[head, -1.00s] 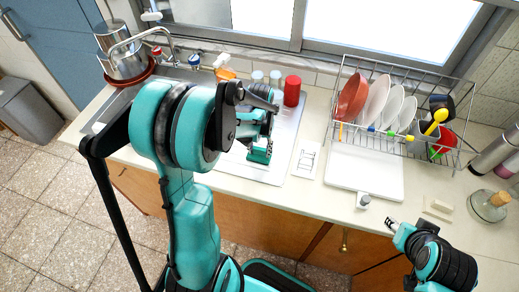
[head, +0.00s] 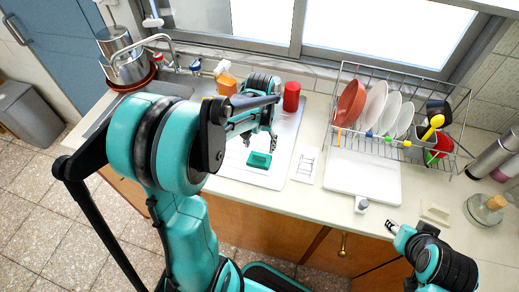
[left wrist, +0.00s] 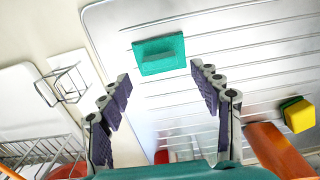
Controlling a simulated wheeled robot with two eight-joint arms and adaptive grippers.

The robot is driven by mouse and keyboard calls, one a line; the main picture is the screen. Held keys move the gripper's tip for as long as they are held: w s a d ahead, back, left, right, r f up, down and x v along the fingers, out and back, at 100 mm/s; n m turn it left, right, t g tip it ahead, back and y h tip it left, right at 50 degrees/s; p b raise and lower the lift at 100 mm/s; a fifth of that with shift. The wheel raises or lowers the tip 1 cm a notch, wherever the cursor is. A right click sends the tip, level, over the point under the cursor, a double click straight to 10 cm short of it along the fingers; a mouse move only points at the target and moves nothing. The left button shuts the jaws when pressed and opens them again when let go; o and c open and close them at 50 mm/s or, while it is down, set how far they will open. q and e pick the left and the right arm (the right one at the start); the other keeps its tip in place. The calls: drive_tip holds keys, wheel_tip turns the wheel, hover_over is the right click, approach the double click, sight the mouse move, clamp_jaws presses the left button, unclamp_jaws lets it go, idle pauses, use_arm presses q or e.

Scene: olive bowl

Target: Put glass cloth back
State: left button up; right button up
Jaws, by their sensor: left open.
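A teal-green folded piece (head: 259,160), which looks like the glass cloth, lies on the ribbed metal drainboard (head: 287,139). In the left wrist view the cloth (left wrist: 160,54) shows beyond my fingertips, with a smaller raised part on top. My left gripper (head: 260,140) is above the drainboard behind the cloth, apart from it. In the left wrist view this gripper (left wrist: 160,90) is open and empty. My right gripper (head: 392,226) is at the counter's front edge at right, far from the cloth; its jaw state is too small to tell.
A small wire holder (head: 307,162) stands right of the drainboard; it also shows in the wrist view (left wrist: 64,83). Nearby are a white board (head: 362,176), a dish rack with plates (head: 352,100) and a red canister (head: 291,97). A yellow-green sponge (left wrist: 298,115) lies on the drainboard.

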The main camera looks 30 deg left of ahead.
sight(259, 155)
use_arm(q)
wheel_tip(259, 155, up, 6)
drive_tip(key=p, duration=0.1)
drive_tip(key=s+d+r+m+t, duration=0.1)
drive_tip(key=s+d+r+t, duration=0.1)
drive_tip(key=s+d, duration=0.3)
drive_tip(key=s+d+r+m+t, duration=0.1)
drive_tip(key=s+d+r+t, duration=0.1)
drive_tip(key=s+d+t, duration=0.3)
drive_tip(key=shift+s+d+r+m, duration=0.3)
drive_tip(key=shift+s, duration=0.2)
wheel_tip(259, 155, down, 7)
drive_tip(key=b, duration=0.7)
drive_tip(key=shift+f, duration=0.1)
